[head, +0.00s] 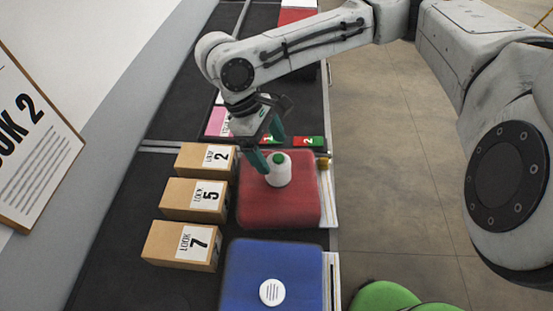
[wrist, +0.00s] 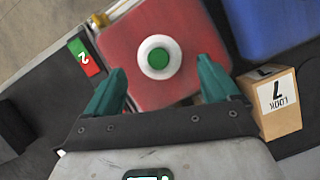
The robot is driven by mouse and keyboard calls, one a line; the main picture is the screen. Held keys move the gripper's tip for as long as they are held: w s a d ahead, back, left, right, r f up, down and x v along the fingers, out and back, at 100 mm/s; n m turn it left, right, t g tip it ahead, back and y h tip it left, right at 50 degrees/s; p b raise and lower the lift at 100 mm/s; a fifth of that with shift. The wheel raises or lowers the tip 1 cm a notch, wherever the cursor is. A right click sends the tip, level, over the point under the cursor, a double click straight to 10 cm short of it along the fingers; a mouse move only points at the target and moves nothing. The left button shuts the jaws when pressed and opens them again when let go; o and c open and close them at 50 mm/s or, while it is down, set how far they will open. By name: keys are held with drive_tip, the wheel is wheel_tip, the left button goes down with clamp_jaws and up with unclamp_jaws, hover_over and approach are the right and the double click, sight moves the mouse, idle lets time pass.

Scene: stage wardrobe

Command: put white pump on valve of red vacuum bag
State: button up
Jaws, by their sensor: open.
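The white pump (head: 281,178), with a green top, stands upright on the red vacuum bag (head: 275,212). In the wrist view the pump (wrist: 146,67) is a white ring around a green disc on the red bag (wrist: 185,95). No valve shows on the red bag; the pump's base hides the spot beneath it, so I cannot tell how it sits there. My gripper (head: 268,146) is open, with its green fingers just above and behind the pump. In the wrist view the gripper (wrist: 163,70) has a finger on each side of the pump, with gaps between.
A blue bag (head: 250,262) with a round white disc (head: 272,292) lies in front. Boxes marked 2 (head: 207,160), 5 (head: 195,199) and 7 (head: 182,244) stand left. Red-green cards (head: 308,142) lie behind the red bag. A green rounded object (head: 385,297) is at the bottom.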

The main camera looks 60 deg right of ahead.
drive_tip(key=v, duration=0.6)
drive_tip(key=shift+c, duration=0.3)
idle(1.6)
